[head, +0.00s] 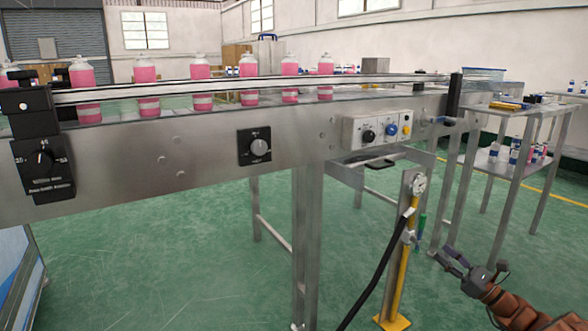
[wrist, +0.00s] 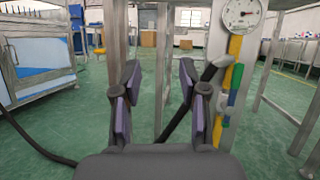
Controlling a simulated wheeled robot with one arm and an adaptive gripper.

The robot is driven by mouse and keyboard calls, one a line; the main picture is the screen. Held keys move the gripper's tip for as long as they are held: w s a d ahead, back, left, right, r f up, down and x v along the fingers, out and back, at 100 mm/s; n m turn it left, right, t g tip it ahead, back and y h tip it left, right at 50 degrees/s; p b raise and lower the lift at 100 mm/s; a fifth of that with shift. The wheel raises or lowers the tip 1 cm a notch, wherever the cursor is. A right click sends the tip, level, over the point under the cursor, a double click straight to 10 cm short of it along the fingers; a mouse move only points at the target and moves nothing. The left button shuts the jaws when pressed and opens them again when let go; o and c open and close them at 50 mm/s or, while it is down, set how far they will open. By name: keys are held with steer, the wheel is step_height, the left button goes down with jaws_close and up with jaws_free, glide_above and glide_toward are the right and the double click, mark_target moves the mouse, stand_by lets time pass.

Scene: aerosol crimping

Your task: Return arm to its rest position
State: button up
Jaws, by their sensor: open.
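My gripper (head: 452,258) is at the lower right of the head view, in front of the conveyor and beside a yellow post. Its arm comes in from the bottom right corner. In the wrist view my gripper (wrist: 155,85) has its two purple-padded fingers apart with nothing between them. A yellow post (head: 404,262) with a round gauge (head: 419,184) stands just left of my gripper in the head view. The gauge also shows at the upper right of the wrist view (wrist: 241,14). A black hose (head: 375,270) hangs from the post.
The steel conveyor (head: 200,160) carries several pink bottles (head: 200,72). A control panel (head: 377,131) sits on its side. A steel table (head: 515,115) with bottles on its lower shelf stands at right. A blue-and-white cabinet (wrist: 35,65) is at left in the wrist view. Open green floor (head: 170,260) lies below.

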steer(key=s+a+r+n+g+y+p, duration=0.2)
steer(key=a+r+n+g+p, duration=0.3)
steer(key=a+r, duration=0.65)
steer(key=s+a+r+n+g+y+p, duration=0.3)
steer(key=a+r+n+g+p, duration=0.15)
steer(key=a+r, duration=0.65)
steer(key=s+a+r+n+g+h+p, duration=0.2)
steer(key=s+a+r+n+g+p, duration=0.25)
steer(key=s+a, duration=0.3)
steer(key=s+a+r+n+g+h+p, duration=0.2)
steer(key=s+a+r+n+g+p, duration=0.15)
steer(key=s+a+r+p, duration=0.35)
steer(key=s+a+r+n+g+h+p, duration=0.25)
steer(key=s+n+h+p, duration=0.4)
steer(key=s, duration=0.95)
steer(key=s+d+r+n+h+p, duration=0.1)
steer(key=s+d+r+h+p, duration=0.2)
steer(key=s+d+p, duration=0.3)
steer(key=s+d+r+n+t+h+p, duration=0.1)
steer(key=s+d+r+h+p, duration=0.3)
steer(key=d+p, duration=0.5)
steer(key=s+h, duration=0.2)
steer(key=s, duration=0.1)
steer(key=shift+n+t, duration=0.3)
steer(key=shift+n, duration=0.1)
